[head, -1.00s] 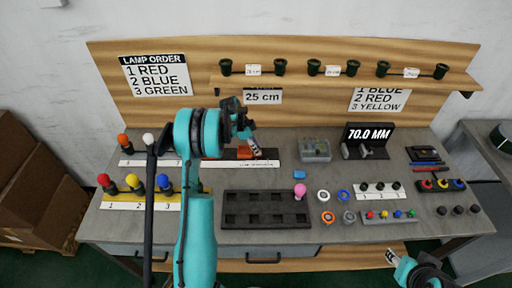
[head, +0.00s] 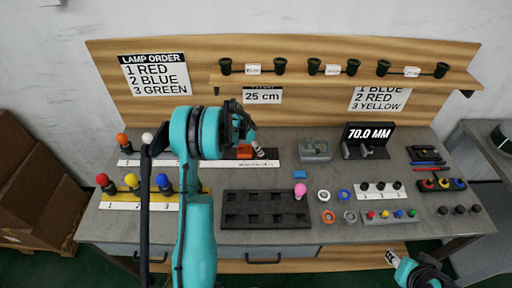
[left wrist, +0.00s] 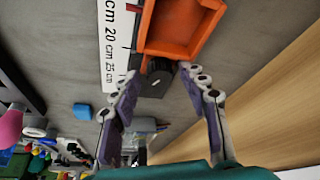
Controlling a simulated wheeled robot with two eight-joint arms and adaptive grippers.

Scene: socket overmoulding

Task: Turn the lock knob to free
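The dark lock knob (left wrist: 157,82) sits at the edge of an orange block (left wrist: 180,22) beside a white centimetre scale (left wrist: 113,40). The orange block also shows in the head view (head: 245,151), where my wrist partly covers that area and the knob is not clear. My left gripper (left wrist: 158,74) is open, with one fingertip on each side of the knob and a visible gap to each. Which way the knob is turned I cannot tell. My right gripper (head: 391,259) is low at the front right, away from the bench objects; its fingers are too small to read.
A black tray (head: 265,223) with a pink-topped peg (head: 300,190) lies in front of the scale. Coloured lamps (head: 133,182) stand at the left. The wooden back panel (head: 300,110) rises behind.

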